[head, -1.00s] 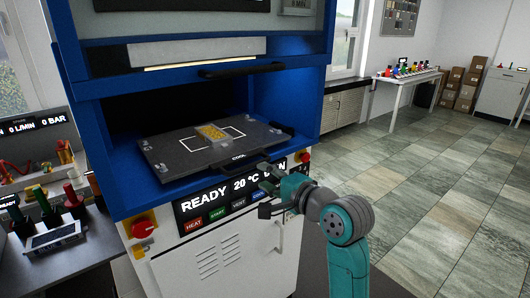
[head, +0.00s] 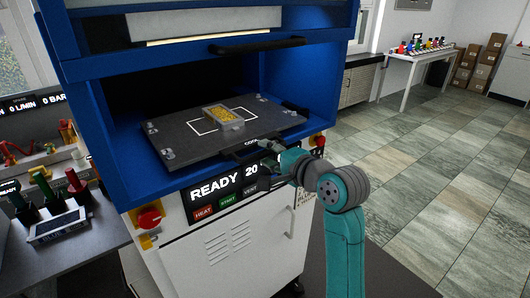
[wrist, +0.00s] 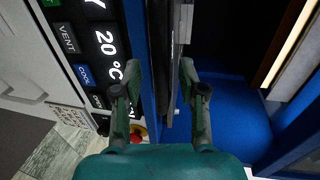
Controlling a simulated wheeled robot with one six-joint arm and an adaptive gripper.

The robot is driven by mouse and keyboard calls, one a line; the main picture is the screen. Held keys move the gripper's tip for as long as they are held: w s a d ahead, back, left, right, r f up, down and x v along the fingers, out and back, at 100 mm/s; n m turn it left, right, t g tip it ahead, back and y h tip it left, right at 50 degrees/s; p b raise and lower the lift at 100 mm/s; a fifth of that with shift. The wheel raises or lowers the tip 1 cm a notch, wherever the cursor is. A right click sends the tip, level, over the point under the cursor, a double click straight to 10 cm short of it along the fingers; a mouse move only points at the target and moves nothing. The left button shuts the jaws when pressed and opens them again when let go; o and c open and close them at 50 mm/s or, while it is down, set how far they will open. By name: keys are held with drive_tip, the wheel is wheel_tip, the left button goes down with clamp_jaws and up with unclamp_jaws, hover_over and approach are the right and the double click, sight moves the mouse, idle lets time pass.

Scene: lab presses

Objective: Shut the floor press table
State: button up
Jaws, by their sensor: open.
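The floor press table (head: 190,145) is a dark grey plate with white corner marks, lying in the open bay of the blue press (head: 95,130). A black handle (head: 240,154) runs along its front edge. My gripper (head: 266,155) is at the right part of this handle, with its fingers open. In the wrist view my gripper (wrist: 158,72) has its two fingers on either side of a dark bar and the grey plate edge, with gaps showing. I cannot tell whether a finger touches the handle.
A clear tray of yellow granules (head: 223,116) sits on the table. A second black handle (head: 258,46) is on the raised front above. The control panel (head: 225,190) and a red knob (head: 149,218) are below.

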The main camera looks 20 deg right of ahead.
sight(240, 132)
drive_tip(key=shift+x, duration=0.8)
clamp_jaws()
drive_tip(key=r+x, duration=0.1)
drive_tip(key=x, duration=0.3)
drive_tip(key=r+x, duration=0.1)
drive_tip(key=x, duration=0.4)
drive_tip(key=r+x, duration=0.1)
drive_tip(key=x, duration=0.3)
drive_tip(key=shift+w+a+f, duration=0.1)
drive_tip(key=shift+w+a, duration=0.1)
drive_tip(key=shift+w, duration=0.45)
unclamp_jaws()
drive_tip(key=shift+w+a, duration=0.1)
